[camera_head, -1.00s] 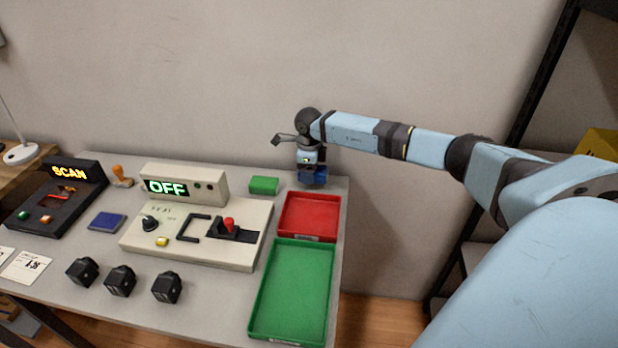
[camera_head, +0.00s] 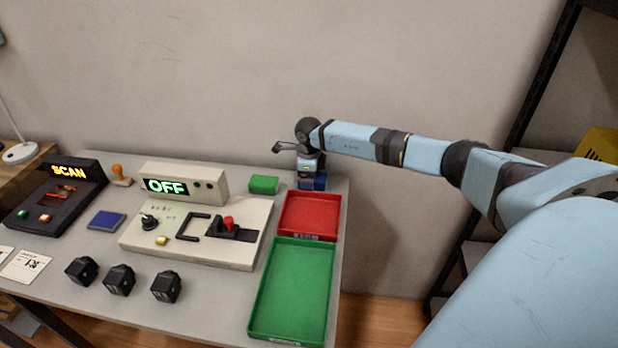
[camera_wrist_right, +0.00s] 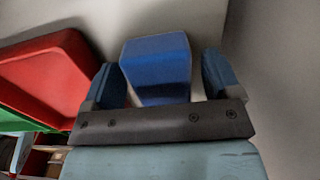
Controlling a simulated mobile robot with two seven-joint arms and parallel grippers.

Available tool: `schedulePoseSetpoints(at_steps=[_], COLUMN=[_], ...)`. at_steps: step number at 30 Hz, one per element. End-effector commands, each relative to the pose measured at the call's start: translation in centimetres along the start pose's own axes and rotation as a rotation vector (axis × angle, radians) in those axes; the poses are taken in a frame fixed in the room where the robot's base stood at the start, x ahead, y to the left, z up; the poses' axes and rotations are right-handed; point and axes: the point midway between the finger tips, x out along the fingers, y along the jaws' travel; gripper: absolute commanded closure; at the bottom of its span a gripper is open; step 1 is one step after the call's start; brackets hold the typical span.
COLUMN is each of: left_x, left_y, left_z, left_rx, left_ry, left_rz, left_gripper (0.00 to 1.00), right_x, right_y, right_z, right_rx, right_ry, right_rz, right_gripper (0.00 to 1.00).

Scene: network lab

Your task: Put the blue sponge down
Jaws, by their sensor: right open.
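The blue sponge (camera_wrist_right: 156,68) sits between the two fingers of my right gripper (camera_wrist_right: 160,62) in the right wrist view, with a gap on each side. The gripper is open around it. In the head view my right gripper (camera_head: 311,177) points down at the table's back right corner, behind the red tray. The sponge (camera_head: 320,183) shows there only as a small blue patch at table height, mostly hidden by the gripper. My left gripper is not in view.
The red tray (camera_head: 309,215) and green tray (camera_head: 292,290) stand in front of the gripper. The wall (camera_head: 400,70) is close behind.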

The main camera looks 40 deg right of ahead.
Motion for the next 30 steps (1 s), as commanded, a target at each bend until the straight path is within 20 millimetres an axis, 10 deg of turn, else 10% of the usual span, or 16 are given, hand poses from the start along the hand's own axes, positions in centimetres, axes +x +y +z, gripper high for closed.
schedulePoseSetpoints(at_steps=[18, 30], left_x=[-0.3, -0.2], left_y=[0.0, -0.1], left_z=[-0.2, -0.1], left_rx=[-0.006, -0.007], left_ry=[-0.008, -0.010], left_rz=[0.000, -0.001], left_gripper=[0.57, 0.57], right_x=[-10.9, -12.2], right_y=[0.0, 0.0], right_z=[0.1, 0.0], right_rx=[-0.001, 0.000], right_ry=[-0.002, 0.000], right_rz=[-0.001, 0.000], right_gripper=[0.17, 0.17])
